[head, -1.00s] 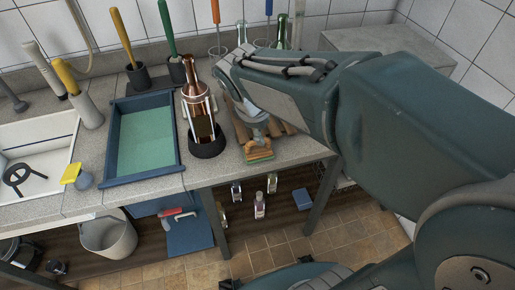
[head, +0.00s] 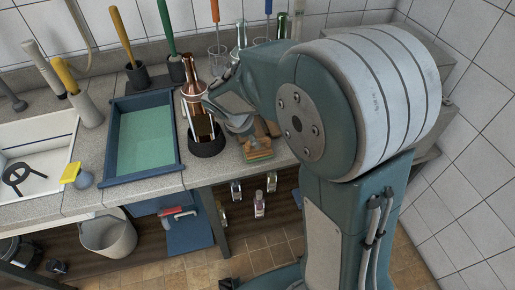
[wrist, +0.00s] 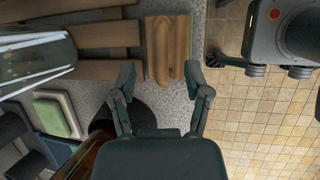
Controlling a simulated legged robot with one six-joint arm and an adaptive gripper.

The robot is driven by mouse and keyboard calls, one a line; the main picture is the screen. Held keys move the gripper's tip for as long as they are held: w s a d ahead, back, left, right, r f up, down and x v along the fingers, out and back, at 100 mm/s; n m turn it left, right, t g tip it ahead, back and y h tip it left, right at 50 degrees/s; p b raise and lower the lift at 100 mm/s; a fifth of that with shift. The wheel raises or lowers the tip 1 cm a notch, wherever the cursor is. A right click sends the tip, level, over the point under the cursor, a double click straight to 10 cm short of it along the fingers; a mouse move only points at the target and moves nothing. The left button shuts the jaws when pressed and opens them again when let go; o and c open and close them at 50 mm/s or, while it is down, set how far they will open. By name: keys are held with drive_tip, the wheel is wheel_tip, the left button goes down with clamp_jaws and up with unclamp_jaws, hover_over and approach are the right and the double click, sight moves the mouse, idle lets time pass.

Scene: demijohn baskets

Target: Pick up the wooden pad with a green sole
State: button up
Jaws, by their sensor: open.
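The wooden pad with a green sole (head: 258,147) lies near the front edge of the stone counter, right of the copper-coloured bottle. Its wooden top shows in the wrist view (wrist: 168,52), with its near end just ahead of and between my open fingertips (wrist: 160,78). My gripper (head: 228,113) is in the head view above the counter, close to the pad and the bottle. It is empty.
The copper bottle (head: 194,94) stands in a black base (head: 207,146) close left of my gripper. Wooden slats (wrist: 95,70) lie beside the pad. A blue tray with a green floor (head: 145,140) is farther left. Tiled floor (wrist: 265,120) lies beyond the counter's edge.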

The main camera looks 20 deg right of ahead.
drive_tip(key=x, duration=0.3)
drive_tip(key=shift+f, duration=0.35)
drive_tip(key=shift+c, duration=0.2)
clamp_jaws()
drive_tip(key=shift+r, duration=0.1)
wheel_tip(320, 180, up, 4)
drive_tip(key=shift+s+f, duration=0.15)
drive_tip(key=shift+f, duration=0.05)
drive_tip(key=s+r, duration=0.9)
drive_tip(key=s, duration=0.4)
drive_tip(key=shift+s+r, duration=0.15)
drive_tip(key=shift+s, duration=0.25)
